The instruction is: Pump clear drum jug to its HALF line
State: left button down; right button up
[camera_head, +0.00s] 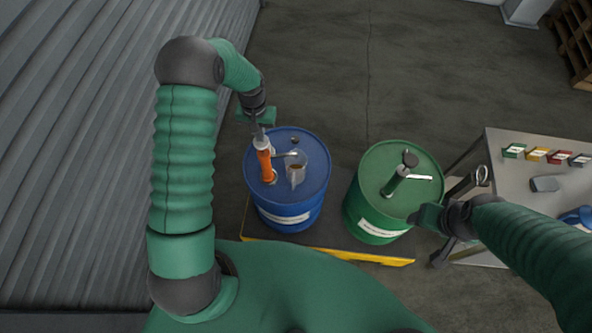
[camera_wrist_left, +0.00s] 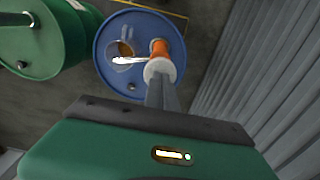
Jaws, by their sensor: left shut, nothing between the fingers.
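A blue drum (camera_head: 290,212) stands on the floor platform, with an orange hand pump (camera_head: 266,165) rising from its lid. A clear jug (camera_head: 297,177) stands on the lid under the pump's spout. It holds some brownish liquid, and its line marks are too small to read. My left gripper (camera_head: 259,131) is shut at the top of the pump. In the left wrist view its fingers (camera_wrist_left: 162,90) point at the pump's pale cap (camera_wrist_left: 159,69); whether they touch it I cannot tell. My right gripper (camera_head: 418,218) is beside the green drum, its fingers unclear.
A green drum (camera_head: 376,222) with a dark green pump (camera_head: 398,180) stands to the right. A metal table (camera_head: 520,185) at the right holds several coloured boxes. A corrugated wall (camera_head: 80,130) closes the left side. The floor behind the drums is clear.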

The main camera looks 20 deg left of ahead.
pick_arm(q)
jog(key=shift+s+f+b, duration=0.1)
jog(key=shift+f+b, duration=2.05)
jog(key=shift+f, duration=1)
notch_tip(320, 180, up, 8)
jog(key=p, duration=0.5)
jog(key=shift+p, duration=0.35)
jog(key=shift+f, duration=0.1)
jog(key=shift+f, duration=0.25)
jog(key=shift+f+b, duration=1.25)
jog(key=shift+f, duration=0.15)
notch_tip(320, 180, up, 3)
jog(key=shift+f+p, duration=0.1)
jog(key=shift+p, duration=1)
jog(key=shift+r, duration=0.3)
